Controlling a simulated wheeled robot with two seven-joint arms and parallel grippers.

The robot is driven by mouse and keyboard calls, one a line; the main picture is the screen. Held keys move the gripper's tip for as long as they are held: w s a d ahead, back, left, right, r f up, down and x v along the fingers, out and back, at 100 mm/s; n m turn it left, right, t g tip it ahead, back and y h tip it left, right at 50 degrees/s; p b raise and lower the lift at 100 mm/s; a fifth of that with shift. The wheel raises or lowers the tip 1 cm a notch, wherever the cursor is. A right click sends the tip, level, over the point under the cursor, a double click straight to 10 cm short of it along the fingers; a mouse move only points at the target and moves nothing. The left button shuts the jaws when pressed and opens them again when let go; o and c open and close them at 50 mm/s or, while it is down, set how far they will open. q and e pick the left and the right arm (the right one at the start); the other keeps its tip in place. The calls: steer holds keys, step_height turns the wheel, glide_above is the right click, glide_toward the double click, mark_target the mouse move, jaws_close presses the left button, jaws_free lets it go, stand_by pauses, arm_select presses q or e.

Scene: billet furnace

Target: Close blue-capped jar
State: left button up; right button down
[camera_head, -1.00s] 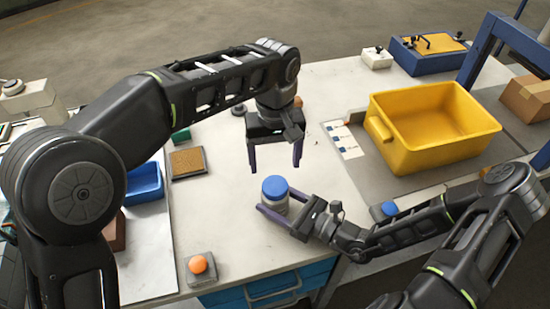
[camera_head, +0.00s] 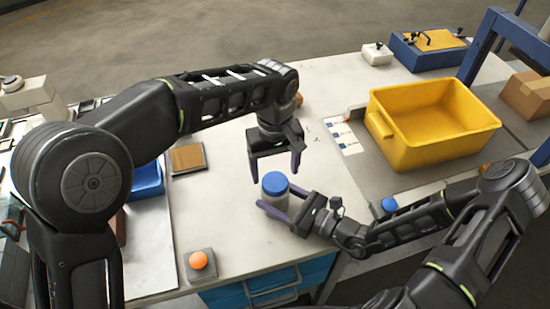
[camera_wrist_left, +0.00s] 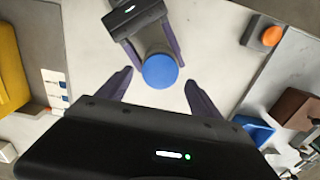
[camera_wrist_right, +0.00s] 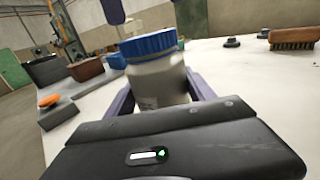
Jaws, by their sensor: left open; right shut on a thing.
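The jar (camera_head: 273,205) has a grey, translucent body and a blue cap (camera_head: 275,184) on its top. It stands upright near the front of the white table. My right gripper (camera_head: 279,205) is shut on the jar's body from the right; its fingers lie on both sides of the jar in the right wrist view (camera_wrist_right: 160,95). My left gripper (camera_head: 274,174) is open and empty, pointing down above and behind the jar. In the left wrist view the blue cap (camera_wrist_left: 160,71) shows just beyond the open fingertips. Whether the cap is fully seated cannot be told.
A yellow bin (camera_head: 430,125) stands at the right. An orange button on a grey box (camera_head: 199,262) sits at the front edge. A blue tray (camera_head: 147,181) and a brown-topped pad (camera_head: 187,158) lie at the left. A brush (camera_wrist_right: 293,38) shows in the right wrist view.

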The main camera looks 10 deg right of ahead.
mark_target(275, 181)
arm_select(q)
steer(key=shift+f, duration=1.7)
steer(key=c, duration=1.5)
steer(key=shift+o, duration=0.2)
steer(key=m, duration=0.6)
steer(key=shift+m, duration=0.4)
steer(key=m, duration=0.2)
steer(key=shift+m, duration=0.3)
steer(key=m, duration=0.5)
steer(key=o, duration=1.5)
steer(key=shift+o, duration=0.2)
steer(key=shift+r, duration=0.1)
